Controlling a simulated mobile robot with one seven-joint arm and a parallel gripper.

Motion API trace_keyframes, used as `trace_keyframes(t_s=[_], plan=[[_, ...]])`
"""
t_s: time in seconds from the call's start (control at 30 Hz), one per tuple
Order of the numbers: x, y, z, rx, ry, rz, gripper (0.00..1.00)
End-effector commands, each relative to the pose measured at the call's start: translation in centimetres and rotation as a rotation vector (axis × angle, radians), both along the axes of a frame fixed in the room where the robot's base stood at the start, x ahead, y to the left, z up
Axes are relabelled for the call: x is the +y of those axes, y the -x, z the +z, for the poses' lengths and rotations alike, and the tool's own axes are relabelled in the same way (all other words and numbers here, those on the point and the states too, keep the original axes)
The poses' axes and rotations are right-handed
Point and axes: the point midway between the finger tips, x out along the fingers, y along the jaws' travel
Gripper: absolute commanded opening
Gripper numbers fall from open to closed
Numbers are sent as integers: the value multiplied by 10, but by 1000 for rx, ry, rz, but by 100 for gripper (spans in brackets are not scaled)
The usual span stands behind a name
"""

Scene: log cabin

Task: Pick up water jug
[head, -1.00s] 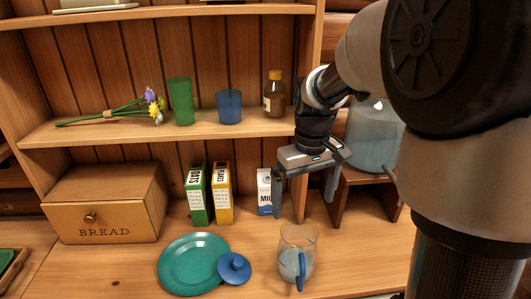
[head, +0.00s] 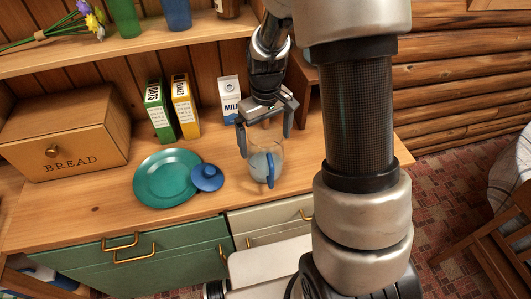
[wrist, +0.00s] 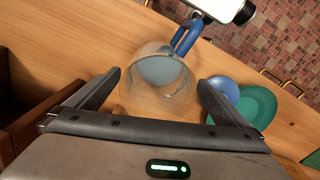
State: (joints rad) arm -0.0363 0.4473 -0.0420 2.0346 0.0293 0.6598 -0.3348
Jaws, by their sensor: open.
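The water jug (head: 264,163) is a clear glass jug with a blue handle, upright on the wooden counter. Bluish water shows in its lower part. My gripper (head: 264,146) is open above and just behind the jug, its fingers pointing down to either side of the rim. In the wrist view the jug (wrist: 160,88) lies between the two open fingertips (wrist: 158,85), with its blue handle on the far side. I cannot tell whether a finger touches the glass.
A green plate (head: 150,188) and a blue lid (head: 206,177) lie left of the jug. A milk carton (head: 230,98), two food boxes and a bread box (head: 65,128) stand behind and left. A shelf overhangs the counter's back.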

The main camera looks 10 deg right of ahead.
Motion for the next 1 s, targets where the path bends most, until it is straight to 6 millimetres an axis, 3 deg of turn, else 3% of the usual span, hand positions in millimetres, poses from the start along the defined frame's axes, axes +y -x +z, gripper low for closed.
trace_keyframes(t_s=[0.23, 0.53, 0.57, 0.83, 1.0], plan=[[-1, -2, -36, 4, 0, 0, 100], [-1, -3, -42, 0, 0, 0, 100], [-1, -3, -42, 0, 0, 0, 98], [-1, -3, -42, 0, 0, 0, 54], [-1, -3, -41, -1, 0, 0, 54]])
